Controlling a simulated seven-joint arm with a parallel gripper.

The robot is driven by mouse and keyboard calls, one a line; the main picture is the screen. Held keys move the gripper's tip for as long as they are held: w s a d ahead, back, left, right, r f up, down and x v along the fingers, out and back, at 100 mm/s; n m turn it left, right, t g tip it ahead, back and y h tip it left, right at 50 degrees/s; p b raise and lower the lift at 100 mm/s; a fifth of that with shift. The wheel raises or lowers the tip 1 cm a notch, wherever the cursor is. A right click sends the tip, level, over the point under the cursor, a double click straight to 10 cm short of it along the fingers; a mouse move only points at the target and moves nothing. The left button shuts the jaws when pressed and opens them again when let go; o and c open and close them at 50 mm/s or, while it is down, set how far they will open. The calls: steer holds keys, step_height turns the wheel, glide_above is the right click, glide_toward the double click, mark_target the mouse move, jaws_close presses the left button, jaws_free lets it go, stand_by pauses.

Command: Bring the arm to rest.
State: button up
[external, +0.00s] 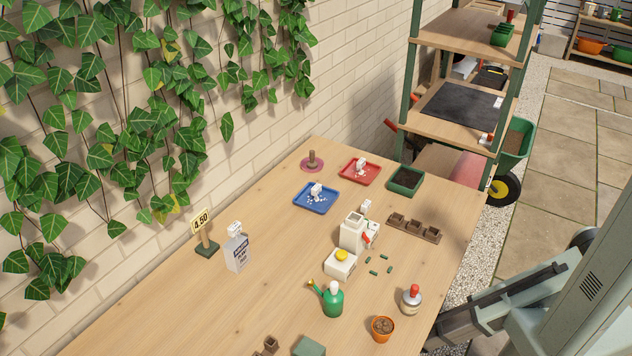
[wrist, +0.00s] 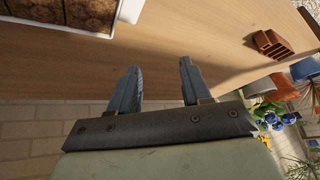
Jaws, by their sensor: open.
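My gripper (wrist: 160,78) is open, its two dark fingers apart with nothing between them. In the wrist view the fingers stand out against the bare wooden table (wrist: 195,40), clear of the objects seen there. In the external view my arm comes in at the lower right, beside the table's right edge; the fingers cannot be made out there.
The wooden table (external: 165,315) holds a blue tray (external: 317,198), red tray (external: 360,171), green planter (external: 405,180), white jug (external: 353,231), green watering can (external: 332,301), terracotta pot (external: 382,328) and bottle (external: 236,251). A shelf (external: 455,125) stands behind. The table's left front is clear.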

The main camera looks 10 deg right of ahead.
steer(key=w+d+m+h, duration=0.2)
steer(key=w+d, duration=0.3)
steer(key=d, duration=0.5)
steer(key=w+d+f+m+g+h, duration=0.1)
steer(key=w+d+m, duration=0.3)
steer(key=d, duration=0.6)
steer(key=w+d+m+h, duration=0.1)
steer(key=w+d+h, duration=0.1)
steer(key=w+d, duration=0.65)
steer(key=s+d+r+m+g, duration=0.1)
steer(key=s+d+m+g, duration=0.1)
steer(key=d, duration=0.7)
steer(key=s+d+r+m+g, duration=0.2)
steer(key=s+d+m, duration=0.2)
steer(key=d, duration=0.5)
steer(key=s+d+r+m+g+h, duration=0.1)
steer(key=s+d+r+m, duration=0.1)
steer(key=d, duration=0.7)
steer(key=s+m, duration=0.1)
steer(key=s, duration=0.1)
steer(key=shift+s+g, duration=0.3)
steer(key=shift+g, duration=0.1)
steer(key=shift+d, duration=0.1)
